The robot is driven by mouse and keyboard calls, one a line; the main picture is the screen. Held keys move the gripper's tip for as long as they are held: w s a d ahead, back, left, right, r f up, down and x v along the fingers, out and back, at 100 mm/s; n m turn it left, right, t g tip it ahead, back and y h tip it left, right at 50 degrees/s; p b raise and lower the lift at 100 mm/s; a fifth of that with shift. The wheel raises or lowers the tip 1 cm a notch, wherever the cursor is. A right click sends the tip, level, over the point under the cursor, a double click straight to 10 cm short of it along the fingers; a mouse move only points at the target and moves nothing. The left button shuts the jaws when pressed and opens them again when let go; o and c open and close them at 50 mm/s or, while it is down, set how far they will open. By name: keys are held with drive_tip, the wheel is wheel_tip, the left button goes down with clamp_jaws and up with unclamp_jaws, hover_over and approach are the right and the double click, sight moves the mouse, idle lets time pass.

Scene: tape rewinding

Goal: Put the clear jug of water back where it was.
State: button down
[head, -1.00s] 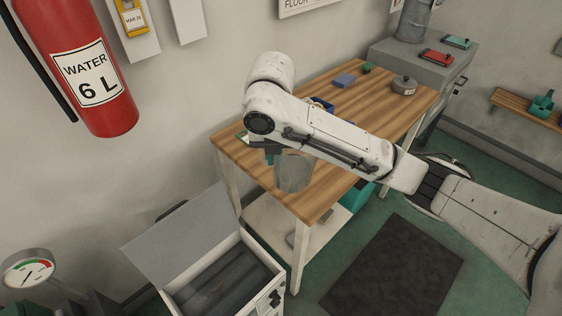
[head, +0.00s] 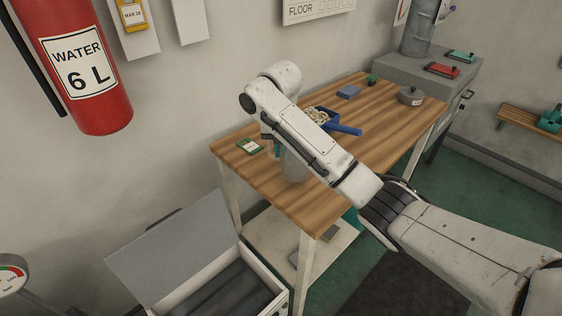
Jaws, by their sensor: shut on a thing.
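The clear jug (head: 294,168) looks grey and see-through. It is at the near part of the wooden bench (head: 305,203), partly hidden behind my arm. My gripper (head: 275,150) is at the jug's left side and shut on it; the fingers are mostly covered by my arm. I cannot tell whether the jug's base touches the bench top or hangs just above it. The water inside cannot be made out.
A green card (head: 250,147) lies left of the jug. Behind my arm is a blue tray of small pieces (head: 322,114) with a blue handle (head: 346,130). A blue block (head: 348,91) and a lidded grey pot (head: 410,96) stand farther back. An open white chest (head: 185,255) is below.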

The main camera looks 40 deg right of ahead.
drive_tip(key=shift+w+d+f, duration=0.1)
drive_tip(key=shift+d+f, duration=0.05)
drive_tip(key=shift+f, duration=0.05)
drive_tip(key=shift+w+f+p, duration=0.1)
drive_tip(key=shift+f+p, duration=0.3)
drive_tip(key=shift+f, duration=1.25)
drive_tip(key=shift+f, duration=0.15)
drive_tip(key=c, duration=1.3)
unclamp_jaws()
drive_tip(key=shift+o, duration=0.2)
drive_tip(key=r+p, duration=0.1)
drive_tip(key=r, duration=0.3)
drive_tip(key=r+p, duration=0.1)
drive_tip(key=r, duration=0.3)
drive_tip(key=s+a+r, duration=0.1)
drive_tip(key=r, duration=0.3)
drive_tip(key=shift+s+r+p, duration=0.1)
drive_tip(key=shift+p, duration=0.3)
